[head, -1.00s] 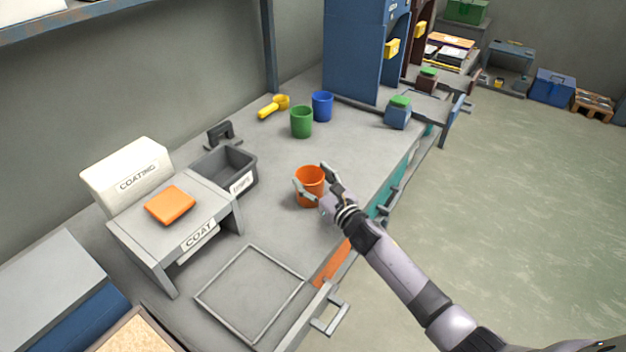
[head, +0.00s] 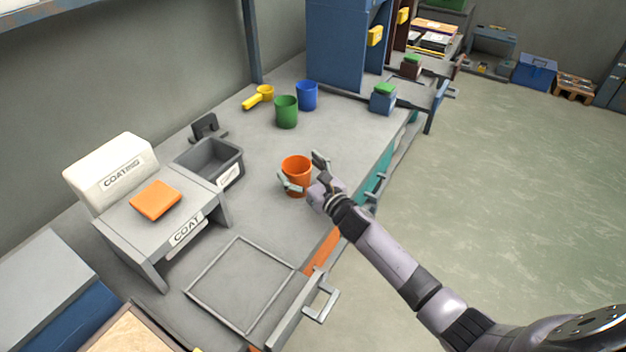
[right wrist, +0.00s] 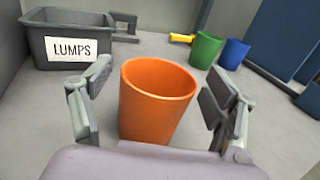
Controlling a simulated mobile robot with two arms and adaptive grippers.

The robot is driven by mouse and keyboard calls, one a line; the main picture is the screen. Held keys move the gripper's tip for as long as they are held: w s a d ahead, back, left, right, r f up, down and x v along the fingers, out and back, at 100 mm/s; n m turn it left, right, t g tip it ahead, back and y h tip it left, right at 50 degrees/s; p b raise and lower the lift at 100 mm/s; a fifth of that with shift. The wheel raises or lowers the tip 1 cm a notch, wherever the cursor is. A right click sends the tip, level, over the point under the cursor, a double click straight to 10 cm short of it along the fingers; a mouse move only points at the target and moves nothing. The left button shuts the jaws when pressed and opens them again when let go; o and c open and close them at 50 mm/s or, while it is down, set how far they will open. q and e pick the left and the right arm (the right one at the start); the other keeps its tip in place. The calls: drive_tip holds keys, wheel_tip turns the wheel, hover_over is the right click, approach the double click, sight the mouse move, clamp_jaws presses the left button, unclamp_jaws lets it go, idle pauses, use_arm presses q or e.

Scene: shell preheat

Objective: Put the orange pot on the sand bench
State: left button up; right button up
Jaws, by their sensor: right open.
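The orange pot (head: 297,171) stands upright on the grey bench, near its front edge; it also shows in the right wrist view (right wrist: 155,100). My right gripper (head: 305,171) is open, with one finger on each side of the pot. In the right wrist view, gaps show between both fingers and the pot. A tray with a tan, sandy-looking surface (head: 135,335) is cut off at the bottom left; I cannot tell if it belongs to the sand bench. My left gripper is not in view.
A grey LUMPS bin (head: 228,178), the COAT stand (head: 187,230) and an empty square frame (head: 243,285) are to the left. Bare bench surrounds the orange pot.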

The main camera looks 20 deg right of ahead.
drive_tip(key=v, duration=1.1)
drive_tip(key=shift+s+d+b, duration=0.1)
drive_tip(key=shift+s+b, duration=0.3)
